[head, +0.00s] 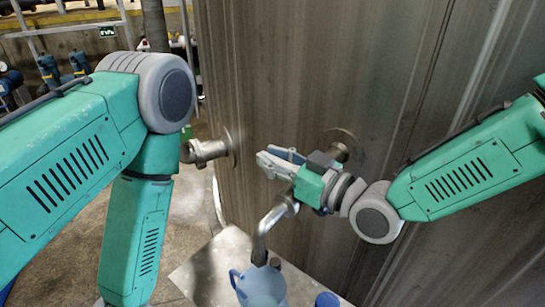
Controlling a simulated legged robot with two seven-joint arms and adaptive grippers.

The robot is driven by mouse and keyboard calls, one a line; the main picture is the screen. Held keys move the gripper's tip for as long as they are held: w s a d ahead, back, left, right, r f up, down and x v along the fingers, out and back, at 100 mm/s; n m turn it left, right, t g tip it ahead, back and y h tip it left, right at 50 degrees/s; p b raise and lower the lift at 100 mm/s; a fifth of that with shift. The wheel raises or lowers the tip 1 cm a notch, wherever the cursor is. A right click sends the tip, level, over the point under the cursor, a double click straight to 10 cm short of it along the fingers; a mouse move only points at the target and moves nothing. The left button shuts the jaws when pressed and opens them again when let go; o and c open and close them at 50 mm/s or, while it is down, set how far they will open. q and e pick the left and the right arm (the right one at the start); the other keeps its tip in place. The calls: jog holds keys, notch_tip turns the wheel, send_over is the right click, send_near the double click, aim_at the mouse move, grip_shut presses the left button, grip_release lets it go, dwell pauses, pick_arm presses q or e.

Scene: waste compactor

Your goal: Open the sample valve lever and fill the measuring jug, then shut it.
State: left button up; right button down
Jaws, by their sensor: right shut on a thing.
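The sample valve's bent metal spout (263,235) comes out from the tank wall and points down. The blue measuring jug (262,289) stands under it, its handle to the left; its fill level is hard to tell. My right gripper (270,164) is above the spout, shut on what seems to be the blue sample valve lever (287,154). The fingers and the green gripper body hide most of the lever and valve, so its angle is unclear. My left arm reaches down on the left, and its gripper is out of frame.
The large brown metal tank wall (300,75) fills the middle and right. A pipe stub with a flange (207,151) sticks out at the left. A pale table (215,268) bears the jug and a small dark blue object (327,299).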

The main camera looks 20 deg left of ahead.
jog(key=shift+d+f, duration=0.2)
jog(key=shift+f, duration=0.05)
jog(key=c, duration=1.7)
grip_release()
jog(key=shift+o, duration=1.1)
jog(key=shift+d, duration=0.15)
jog(key=shift+d+r, duration=0.2)
jog(key=shift+d, duration=0.2)
jog(key=v, duration=1.2)
jog(key=shift+d, duration=0.25)
